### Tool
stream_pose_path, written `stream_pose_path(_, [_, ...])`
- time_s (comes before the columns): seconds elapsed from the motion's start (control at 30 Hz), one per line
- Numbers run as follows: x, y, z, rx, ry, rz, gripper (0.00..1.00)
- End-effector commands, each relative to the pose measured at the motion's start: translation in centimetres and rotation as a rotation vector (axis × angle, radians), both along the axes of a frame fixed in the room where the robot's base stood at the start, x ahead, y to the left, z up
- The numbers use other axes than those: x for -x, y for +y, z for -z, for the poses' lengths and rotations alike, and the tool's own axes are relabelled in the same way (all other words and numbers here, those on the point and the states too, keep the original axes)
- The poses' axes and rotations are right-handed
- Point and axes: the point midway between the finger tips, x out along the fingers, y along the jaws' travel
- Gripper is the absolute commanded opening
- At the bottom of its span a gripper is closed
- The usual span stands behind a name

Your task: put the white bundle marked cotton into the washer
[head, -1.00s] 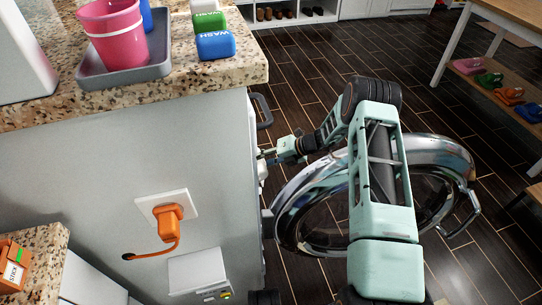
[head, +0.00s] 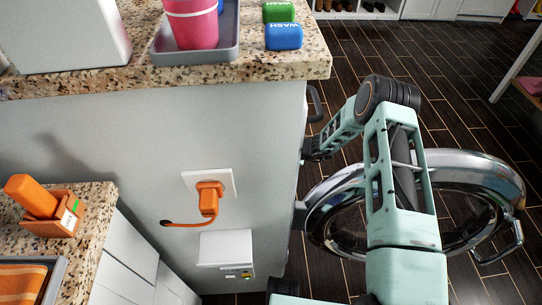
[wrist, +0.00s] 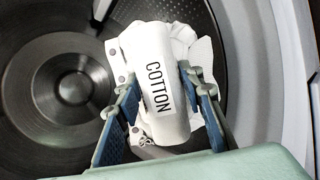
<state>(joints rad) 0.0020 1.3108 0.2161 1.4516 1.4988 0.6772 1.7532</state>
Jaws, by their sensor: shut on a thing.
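In the wrist view, the white bundle marked COTTON (wrist: 160,82) sits between the two fingers of my gripper (wrist: 157,90). The gripper is shut on it, with one finger along each side. Loose white cloth with buttons shows around the label. Behind the bundle is the dark metal drum of the washer (wrist: 40,120), with its pale rim at the right. The bundle is at the drum mouth; how deep it is I cannot tell. In the head view, the washer's round chrome door (head: 480,165) stands open behind my arm. The gripper and bundle are hidden there by the counter's end panel.
The grey end panel (head: 150,140) and granite counter (head: 300,60) stand left of my arm. A tray (head: 195,52) with a pink cup (head: 192,25) and blue (head: 284,37) and green (head: 278,11) blocks are on top. An orange plug (head: 209,198) sticks out from the panel. Dark floor is open at the right.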

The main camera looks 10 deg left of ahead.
Motion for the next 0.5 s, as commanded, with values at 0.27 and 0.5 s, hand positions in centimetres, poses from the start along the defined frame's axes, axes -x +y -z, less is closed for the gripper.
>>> stream_pose_path(0.27, [1.0, 4.2, 0.7, -0.001, 0.000, -0.003, 0.00])
stream_pose_path(0.5, [1.2, 5.2, 2.9, -0.001, -0.001, 0.001, 0.00])
